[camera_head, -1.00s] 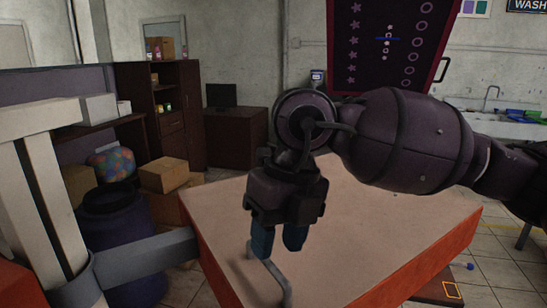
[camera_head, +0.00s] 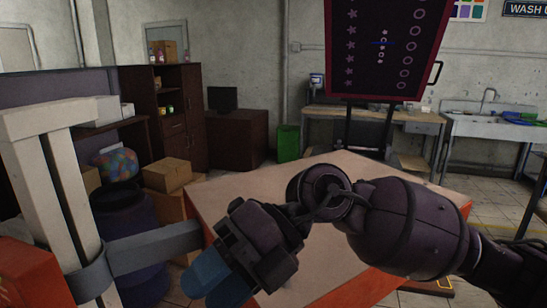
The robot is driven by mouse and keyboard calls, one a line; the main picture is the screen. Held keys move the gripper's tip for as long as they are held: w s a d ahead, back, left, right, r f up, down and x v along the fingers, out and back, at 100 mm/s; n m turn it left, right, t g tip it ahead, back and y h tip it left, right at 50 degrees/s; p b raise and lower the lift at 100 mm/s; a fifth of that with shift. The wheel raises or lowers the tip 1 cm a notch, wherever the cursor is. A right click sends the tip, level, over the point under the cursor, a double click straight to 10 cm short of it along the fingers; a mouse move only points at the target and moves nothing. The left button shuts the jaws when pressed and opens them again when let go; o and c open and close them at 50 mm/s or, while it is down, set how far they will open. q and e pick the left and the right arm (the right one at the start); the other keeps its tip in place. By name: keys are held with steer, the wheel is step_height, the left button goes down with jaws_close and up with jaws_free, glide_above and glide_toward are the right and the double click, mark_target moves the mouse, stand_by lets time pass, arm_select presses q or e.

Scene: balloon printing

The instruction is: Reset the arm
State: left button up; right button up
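My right arm comes in from the right edge, across the front of a pale-topped table with orange-red sides (camera_head: 370,180). Its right gripper (camera_head: 220,282) points down and to the left, over the table's near left edge. Its two blue fingers lie side by side with a narrow gap, and nothing shows between them. My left arm and gripper are not in view. The arm hides much of the table's front part.
A cream upright post (camera_head: 45,190) with a grey bracket and a dark blue barrel (camera_head: 135,225) stand at the left. Cardboard boxes (camera_head: 167,175) sit behind them. A dark board (camera_head: 385,45) stands behind the table. A sink (camera_head: 490,125) is at the back right.

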steer(key=w+d+r+m+t+y, duration=0.2)
steer(key=w+d+m+t+y, duration=0.15)
steer(key=m+t+y, duration=0.45)
steer(key=w+d+r+m+t+y, duration=0.3)
steer(key=w+m+t+y, duration=0.15)
steer(key=m+t, duration=0.35)
steer(key=w+d+f+m+t+h, duration=0.2)
steer(key=d+f+m+t+h, duration=0.3)
steer(key=d+f+m+h, duration=0.35)
steer(key=w+d+f+m+t+h, duration=0.3)
steer(key=d+f+m+t+h, duration=0.25)
steer(key=m+h, duration=0.55)
steer(key=s+d+f+m+g+h, duration=0.25)
steer(key=s+d+f+g, duration=0.2)
steer(key=f, duration=0.35)
steer(key=s+d+f+m+g+h, duration=0.2)
steer(key=s+d+f+m+g, duration=0.1)
steer(key=d+f, duration=0.3)
steer(key=s+d+f+m+g, duration=0.1)
steer(key=s+d+f+g, duration=0.1)
steer(key=s+f+g, duration=0.5)
steer(key=s+d+f+m+g, duration=0.15)
steer(key=s+f, duration=0.25)
steer(key=s, duration=0.7)
steer(key=w+f+n+t, duration=0.1)
steer(key=w+f+t, duration=0.7)
steer(key=f, duration=0.2)
steer(key=shift+a+f+y, duration=0.15)
steer(key=shift+f+y, duration=0.15)
steer(key=shift+y, duration=0.05)
